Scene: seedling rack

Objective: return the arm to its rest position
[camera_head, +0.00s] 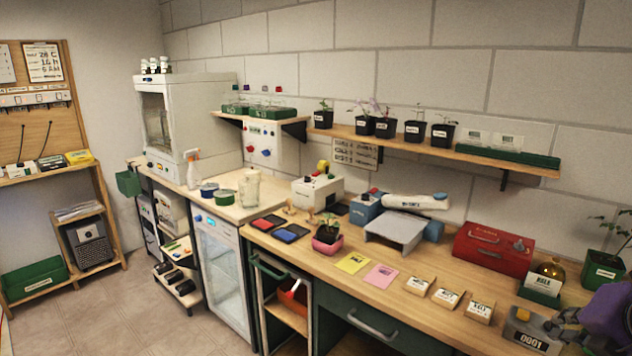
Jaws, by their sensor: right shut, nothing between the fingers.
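My right arm, with a purple housing, comes in at the lower right corner. Its gripper (562,322) is shut with nothing in it, over the right front part of the wooden bench (400,275). The right edge of the frame cuts off the rest of the arm. My left gripper is not in view.
A wall shelf (430,149) holds potted seedlings. The floor (105,315) at left is clear.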

